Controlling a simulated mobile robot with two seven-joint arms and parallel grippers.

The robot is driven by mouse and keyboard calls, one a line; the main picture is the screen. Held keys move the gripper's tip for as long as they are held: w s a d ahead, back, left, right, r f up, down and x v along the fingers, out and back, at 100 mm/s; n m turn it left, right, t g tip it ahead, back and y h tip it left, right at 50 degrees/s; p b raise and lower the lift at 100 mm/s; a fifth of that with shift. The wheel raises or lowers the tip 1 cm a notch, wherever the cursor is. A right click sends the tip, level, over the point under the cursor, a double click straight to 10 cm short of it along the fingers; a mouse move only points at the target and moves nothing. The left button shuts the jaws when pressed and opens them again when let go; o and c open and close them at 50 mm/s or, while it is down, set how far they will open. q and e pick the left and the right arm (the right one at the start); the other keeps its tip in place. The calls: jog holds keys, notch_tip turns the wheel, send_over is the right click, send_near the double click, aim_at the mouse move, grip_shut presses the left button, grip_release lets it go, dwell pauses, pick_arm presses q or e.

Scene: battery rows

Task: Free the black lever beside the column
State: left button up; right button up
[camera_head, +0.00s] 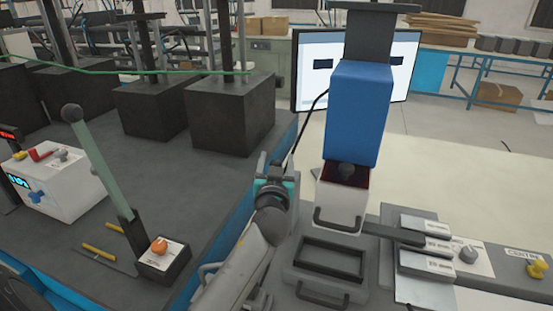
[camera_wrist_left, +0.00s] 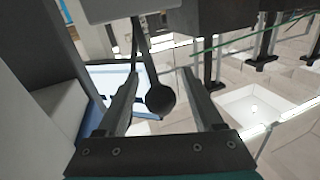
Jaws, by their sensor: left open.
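A blue column (camera_head: 358,115) stands right of centre in the head view. A thin black lever (camera_head: 305,120) runs from its left side down towards my left gripper (camera_head: 275,168). The gripper is beside the column's lower left. In the left wrist view, the black lever (camera_wrist_left: 148,62) ends in a round knob (camera_wrist_left: 160,99). The knob appears between the two open fingers of my left gripper (camera_wrist_left: 160,75); a gap shows on each side, and I cannot tell whether anything touches. My right gripper is not in view.
A white drawer-like box (camera_head: 342,205) with a handle sits below the column. A bench (camera_head: 80,255) at left carries a green lever (camera_head: 98,165) and a white control box (camera_head: 55,185). Grey sliding plates (camera_head: 425,245) lie at right. A screen (camera_head: 312,75) stands behind the column.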

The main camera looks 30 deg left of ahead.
pick_arm(q)
jog(key=shift+w+a, duration=0.2)
jog(key=shift+w, duration=0.15)
grip_shut()
dwell(0.4)
dwell(0.9)
